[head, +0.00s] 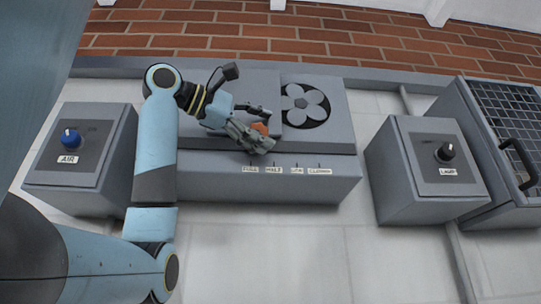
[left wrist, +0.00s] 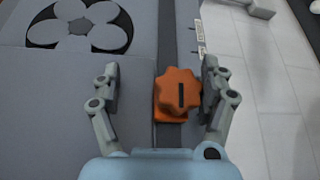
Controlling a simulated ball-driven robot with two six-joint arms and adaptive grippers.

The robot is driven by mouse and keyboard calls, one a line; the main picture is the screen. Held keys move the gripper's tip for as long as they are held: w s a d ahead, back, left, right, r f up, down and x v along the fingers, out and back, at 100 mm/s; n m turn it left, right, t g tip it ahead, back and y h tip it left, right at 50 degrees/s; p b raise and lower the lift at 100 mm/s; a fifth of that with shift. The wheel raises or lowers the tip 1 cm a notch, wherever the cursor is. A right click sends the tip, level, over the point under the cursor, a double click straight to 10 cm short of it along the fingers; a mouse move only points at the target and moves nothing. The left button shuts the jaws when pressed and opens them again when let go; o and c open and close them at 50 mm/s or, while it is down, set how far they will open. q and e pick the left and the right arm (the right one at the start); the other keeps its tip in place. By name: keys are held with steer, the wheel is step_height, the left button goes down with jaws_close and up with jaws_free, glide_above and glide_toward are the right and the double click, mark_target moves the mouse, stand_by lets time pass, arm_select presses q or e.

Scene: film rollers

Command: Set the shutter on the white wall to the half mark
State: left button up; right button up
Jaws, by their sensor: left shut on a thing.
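The shutter has an orange star-shaped knob (left wrist: 178,94) on a dark slot along the grey wall unit; it also shows in the head view (head: 261,128), partly hidden by the gripper. My left gripper (head: 254,128) is at the knob. In the left wrist view its fingers (left wrist: 158,88) stand either side of the knob; the right finger is against it, and a gap shows at the left finger. Small mark labels (head: 285,170) run below the slot; one reads HALF. The knob appears near the two leftmost marks; its exact setting is unclear. My right gripper is not in view.
The fan (head: 305,105) is uncovered right of the grey plate. A box with a blue AIR knob (head: 70,138) is at left. A box with a black LAMP knob (head: 445,152) and a grille door with a handle (head: 519,162) are at right.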

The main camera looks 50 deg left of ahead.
arm_select(q)
steer(key=shift+b+v, duration=0.4)
steer(key=shift+v, duration=0.4)
steer(key=shift+s+f+b, duration=0.2)
steer(key=shift+s+b, duration=0.1)
steer(key=shift+s, duration=0.25)
steer(key=shift+s+f+b, duration=0.2)
steer(key=shift+s+b, duration=0.05)
steer(key=shift+s, duration=0.3)
steer(key=s, duration=0.1)
steer(key=s+a+f+b, duration=0.1)
steer(key=s, duration=0.1)
steer(key=s+b, duration=0.1)
steer(key=shift+s+a+f, duration=0.15)
steer(key=shift+a, duration=0.05)
